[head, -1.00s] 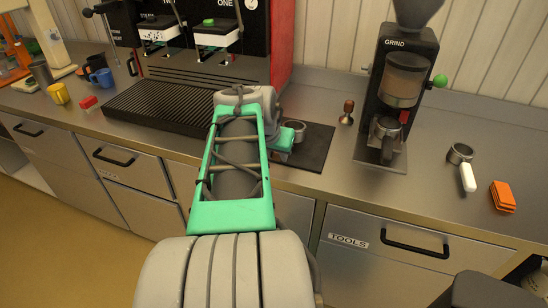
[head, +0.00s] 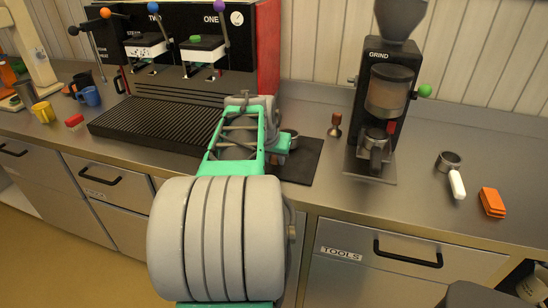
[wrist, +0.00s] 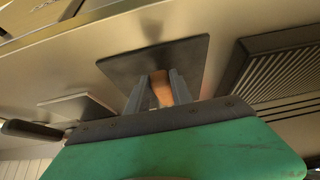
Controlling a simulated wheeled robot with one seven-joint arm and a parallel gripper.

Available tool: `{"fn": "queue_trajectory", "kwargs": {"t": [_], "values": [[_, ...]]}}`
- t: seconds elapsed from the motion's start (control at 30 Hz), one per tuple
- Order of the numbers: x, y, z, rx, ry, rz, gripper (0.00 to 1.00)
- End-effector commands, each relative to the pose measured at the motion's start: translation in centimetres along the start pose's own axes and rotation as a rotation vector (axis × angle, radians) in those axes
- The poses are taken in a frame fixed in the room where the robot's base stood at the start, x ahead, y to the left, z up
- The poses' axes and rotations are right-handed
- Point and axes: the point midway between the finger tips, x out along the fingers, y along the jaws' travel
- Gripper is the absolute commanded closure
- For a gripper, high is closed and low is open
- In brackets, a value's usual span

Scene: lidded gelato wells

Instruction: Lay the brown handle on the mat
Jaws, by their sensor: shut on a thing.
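In the wrist view, the brown handle (wrist: 161,89) sits between the two fingers of my gripper (wrist: 160,92), which is shut on it. The dark mat (wrist: 187,52) lies behind the fingertips there; I cannot tell whether the handle touches it. In the head view, the mat (head: 302,168) lies on the counter between the coffee machine and the grinder. My gripper (head: 280,147) is over its left part. My arm hides the handle in this view.
The grinder (head: 385,100) with a portafilter in it stands right of the mat, with a tamper (head: 335,125) between. The coffee machine's drip tray (head: 150,125) is on the left. A white-handled portafilter (head: 457,184) and orange block (head: 492,202) lie on the right.

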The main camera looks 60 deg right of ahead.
Motion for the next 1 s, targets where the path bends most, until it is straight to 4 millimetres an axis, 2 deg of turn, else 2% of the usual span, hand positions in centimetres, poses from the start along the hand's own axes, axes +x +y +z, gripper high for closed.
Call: {"fn": "queue_trajectory", "kwargs": {"t": [0.6, 0.63, 0.9, 1.0], "values": [[0.9, 0.0, 0.5, 0.000, 0.002, 0.000, 1.00], [0.8, 0.0, 0.4, 0.000, 0.002, 0.000, 0.71], [0.8, 0.0, 0.5, 0.000, 0.000, 0.000, 0.49], [0.8, 0.0, 0.5, 0.000, 0.000, 0.000, 0.48]]}}
